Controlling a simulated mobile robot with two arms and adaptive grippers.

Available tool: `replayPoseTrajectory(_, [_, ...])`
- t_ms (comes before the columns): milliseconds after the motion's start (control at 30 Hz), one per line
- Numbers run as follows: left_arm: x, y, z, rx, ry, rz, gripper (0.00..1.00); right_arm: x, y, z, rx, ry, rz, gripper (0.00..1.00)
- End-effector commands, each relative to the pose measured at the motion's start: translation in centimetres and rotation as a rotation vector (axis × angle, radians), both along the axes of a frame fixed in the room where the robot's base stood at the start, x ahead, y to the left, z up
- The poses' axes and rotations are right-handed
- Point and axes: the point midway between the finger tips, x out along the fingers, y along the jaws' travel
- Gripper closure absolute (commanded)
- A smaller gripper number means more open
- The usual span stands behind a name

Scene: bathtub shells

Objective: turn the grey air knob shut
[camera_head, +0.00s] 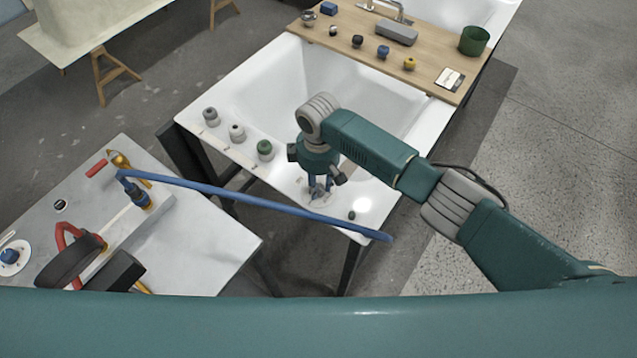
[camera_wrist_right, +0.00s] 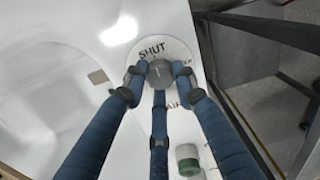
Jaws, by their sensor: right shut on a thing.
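The grey air knob (camera_wrist_right: 159,74) sits on a round white plate on the tub's rim. In the right wrist view the word SHUT shows on the plate above the knob, and partly hidden lettering shows below it. My right gripper (camera_wrist_right: 159,78) has its three blue fingers closed around the knob. In the head view the right gripper (camera_head: 318,190) points down at the tub's near rim, and its fingers mostly hide the knob. A light mark shows on the knob's top, too small to read surely. My left gripper is not in view.
A blue hose (camera_head: 230,193) crosses from the left table (camera_head: 185,265), passing near the gripper.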

Motion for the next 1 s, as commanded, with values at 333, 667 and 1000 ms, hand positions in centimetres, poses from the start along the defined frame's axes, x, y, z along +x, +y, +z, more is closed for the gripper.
replayPoseTrajectory(333, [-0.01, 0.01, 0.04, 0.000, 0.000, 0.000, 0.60, 0.01, 0.05, 0.06, 0.001, 0.000, 0.085, 0.99])
replayPoseTrajectory(667, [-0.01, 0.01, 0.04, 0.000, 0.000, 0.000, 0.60, 0.03, 0.05, 0.07, 0.001, 0.000, 0.092, 0.99])
replayPoseTrajectory(1000, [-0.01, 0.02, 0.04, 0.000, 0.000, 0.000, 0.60, 0.02, 0.04, 0.05, 0.001, 0.000, 0.091, 0.54])
